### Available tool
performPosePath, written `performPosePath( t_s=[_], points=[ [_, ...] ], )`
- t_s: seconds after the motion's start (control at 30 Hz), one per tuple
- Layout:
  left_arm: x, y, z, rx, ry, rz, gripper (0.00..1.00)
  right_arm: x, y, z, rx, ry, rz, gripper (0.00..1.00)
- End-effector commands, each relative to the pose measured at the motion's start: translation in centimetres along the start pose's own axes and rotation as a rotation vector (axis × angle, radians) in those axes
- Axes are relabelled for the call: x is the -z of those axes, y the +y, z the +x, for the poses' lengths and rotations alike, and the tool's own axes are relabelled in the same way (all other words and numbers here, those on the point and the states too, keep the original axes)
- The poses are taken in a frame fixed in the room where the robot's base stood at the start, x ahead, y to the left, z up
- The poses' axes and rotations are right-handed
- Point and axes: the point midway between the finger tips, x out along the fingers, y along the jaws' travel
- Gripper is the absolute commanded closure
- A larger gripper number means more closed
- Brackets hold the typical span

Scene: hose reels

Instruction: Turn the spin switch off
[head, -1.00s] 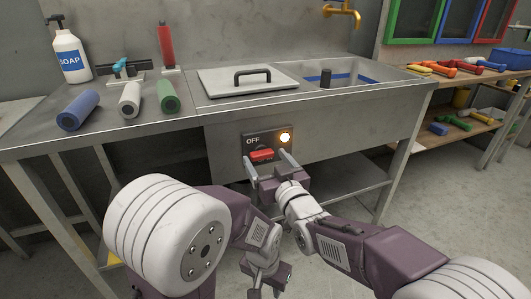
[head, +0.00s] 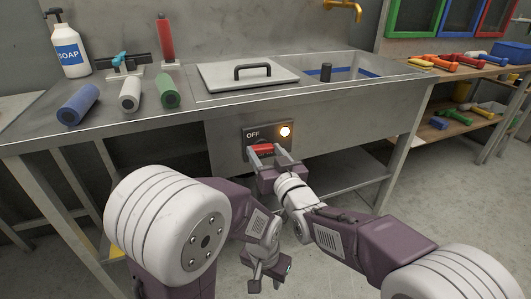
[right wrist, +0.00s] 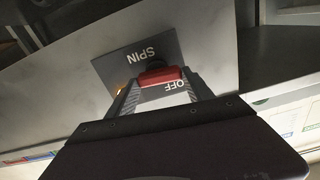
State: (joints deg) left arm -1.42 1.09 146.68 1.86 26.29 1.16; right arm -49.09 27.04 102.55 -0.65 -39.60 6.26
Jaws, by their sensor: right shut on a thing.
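The spin switch is a red knob (head: 263,148) on a dark panel (head: 255,130) on the front of the metal sink bench. The panel reads OFF at its upper left, and a round lamp (head: 285,132) beside it glows. My right gripper (head: 267,154) is shut on the red knob, one finger at each end. In the right wrist view the red knob (right wrist: 161,76) sits between the two fingers, with SPIN and OFF lettering on the panel (right wrist: 135,58). My left gripper (head: 270,277) hangs low, away from the switch; its jaw opening is unclear.
The bench top (head: 190,115) carries a soap bottle (head: 67,46), blue (head: 78,104), white (head: 130,94) and green (head: 168,91) rolls, and a lid with a handle (head: 247,75). A lower shelf (head: 340,178) lies under the bench. Coloured tools lie on a side table.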

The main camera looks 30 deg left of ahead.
Motion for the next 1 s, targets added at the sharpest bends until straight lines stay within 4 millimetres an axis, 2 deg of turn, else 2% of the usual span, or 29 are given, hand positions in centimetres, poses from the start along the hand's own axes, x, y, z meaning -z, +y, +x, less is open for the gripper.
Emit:
performPosePath(
  t_s=[1.0],
  points=[
    [0.1,0.0,-1.3,0.0,0.0,0.0,0.64,0.2,0.5,0.0,0.0,0.001,0.935,0.8]
  ],
)
